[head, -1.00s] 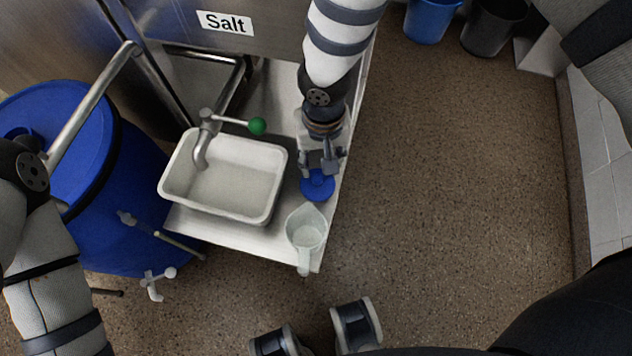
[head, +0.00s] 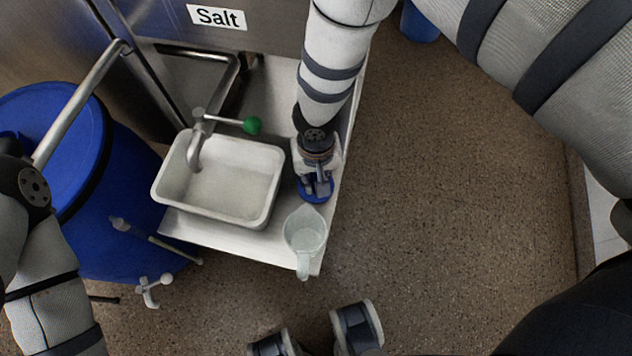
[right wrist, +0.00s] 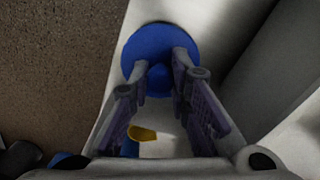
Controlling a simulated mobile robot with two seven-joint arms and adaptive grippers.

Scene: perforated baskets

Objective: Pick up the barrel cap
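In the right wrist view the fingers of the right gripper (right wrist: 161,76) are spread, one on each side of the knob. I cannot tell whether they touch it.
A white basin (head: 218,210) with a tap (head: 197,140) stands left of the cap. A clear jug (head: 305,232) stands close in front of it. A big blue barrel (head: 120,225) is at the left. Open floor (head: 440,200) lies to the right.

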